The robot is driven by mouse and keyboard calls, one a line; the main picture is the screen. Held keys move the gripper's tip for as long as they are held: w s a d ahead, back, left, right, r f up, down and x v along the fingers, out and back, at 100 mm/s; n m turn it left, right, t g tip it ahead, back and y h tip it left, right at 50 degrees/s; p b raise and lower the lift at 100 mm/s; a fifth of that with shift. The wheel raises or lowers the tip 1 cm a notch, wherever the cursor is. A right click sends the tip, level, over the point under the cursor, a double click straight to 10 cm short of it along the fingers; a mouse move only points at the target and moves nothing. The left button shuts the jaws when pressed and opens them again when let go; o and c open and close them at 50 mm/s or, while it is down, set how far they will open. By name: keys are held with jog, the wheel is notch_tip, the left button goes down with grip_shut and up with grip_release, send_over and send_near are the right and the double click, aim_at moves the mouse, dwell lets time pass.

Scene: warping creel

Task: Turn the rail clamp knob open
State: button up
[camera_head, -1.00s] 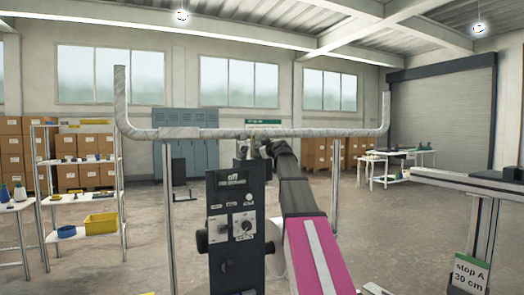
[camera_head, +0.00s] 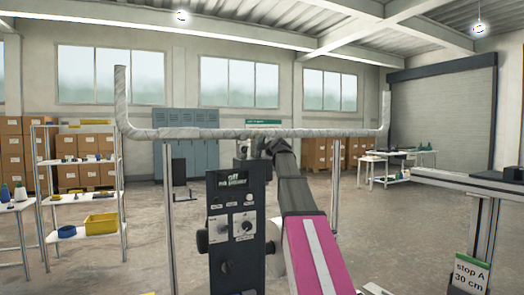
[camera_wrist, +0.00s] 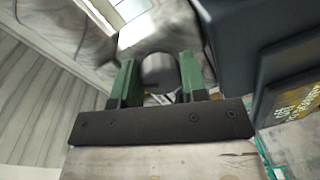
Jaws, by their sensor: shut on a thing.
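The rail clamp knob (camera_wrist: 158,74) is a dark round end between the green fingers of my gripper (camera_wrist: 157,66) in the wrist view. My gripper is shut on it, one finger on each side. Behind the knob a pale grey clamp block or rail part shows, blurred. In the head view the wrapped grey rail (camera_head: 330,133) runs across with upturned ends. A dark control box (camera_head: 226,190) with dials hangs below it. My arm reaches to the rail just right of the box; its fingers and the knob cannot be made out there.
The dark box also stands close at the right of my gripper in the wrist view (camera_wrist: 235,40). Upright posts carry the rail. A shelf with a yellow bin (camera_head: 102,223) stands left; a sign reading "stop A 30 cm" (camera_head: 470,272) is at right.

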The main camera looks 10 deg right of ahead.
jog(key=shift+f+n, duration=0.1)
jog(key=shift+n, duration=0.4)
jog(key=o, duration=0.9)
jog(key=v, duration=1.1)
